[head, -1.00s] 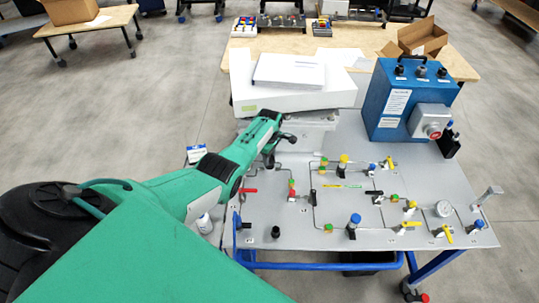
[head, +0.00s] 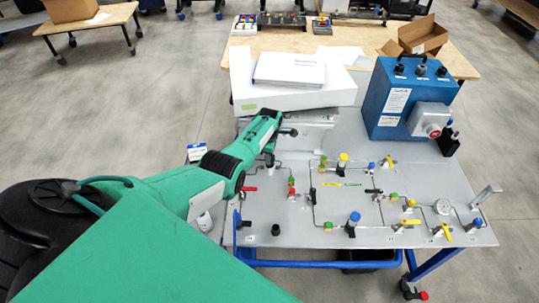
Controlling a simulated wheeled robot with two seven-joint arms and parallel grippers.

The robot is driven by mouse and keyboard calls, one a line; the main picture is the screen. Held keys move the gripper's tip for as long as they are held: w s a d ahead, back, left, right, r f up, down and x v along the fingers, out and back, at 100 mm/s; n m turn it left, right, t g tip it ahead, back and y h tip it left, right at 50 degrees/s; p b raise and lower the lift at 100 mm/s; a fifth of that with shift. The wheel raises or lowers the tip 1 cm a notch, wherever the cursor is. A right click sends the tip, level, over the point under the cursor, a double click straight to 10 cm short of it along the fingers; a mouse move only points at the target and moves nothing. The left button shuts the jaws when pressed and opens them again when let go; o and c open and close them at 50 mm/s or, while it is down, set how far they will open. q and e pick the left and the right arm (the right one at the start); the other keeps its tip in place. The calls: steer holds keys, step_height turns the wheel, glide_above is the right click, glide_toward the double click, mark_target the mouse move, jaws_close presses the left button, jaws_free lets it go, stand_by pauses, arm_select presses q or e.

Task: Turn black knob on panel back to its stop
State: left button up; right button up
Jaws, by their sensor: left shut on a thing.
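The grey panel (head: 290,205) lies on a blue-framed cart and carries valves, pipes and knobs. My left gripper (head: 270,159) is at the panel's upper left part, pointing down. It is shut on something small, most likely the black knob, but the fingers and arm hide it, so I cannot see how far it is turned. Another black knob (head: 275,229) stands free near the front left of the panel. My right gripper is not in view.
A red-handled valve (head: 249,189) sits just below my gripper. A white box (head: 292,92) stands behind it. A blue box (head: 403,100) with black knobs on top stands at the back right. Several colored valves fill the panel's middle and right.

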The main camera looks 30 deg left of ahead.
arm_select(q)
steer(key=shift+w+a+r, duration=0.1)
steer(key=shift+r, duration=0.05)
steer(key=o, duration=1)
steer(key=shift+r, duration=0.3)
step_height(320, 180, up, 13)
steer(key=shift+b, duration=0.85)
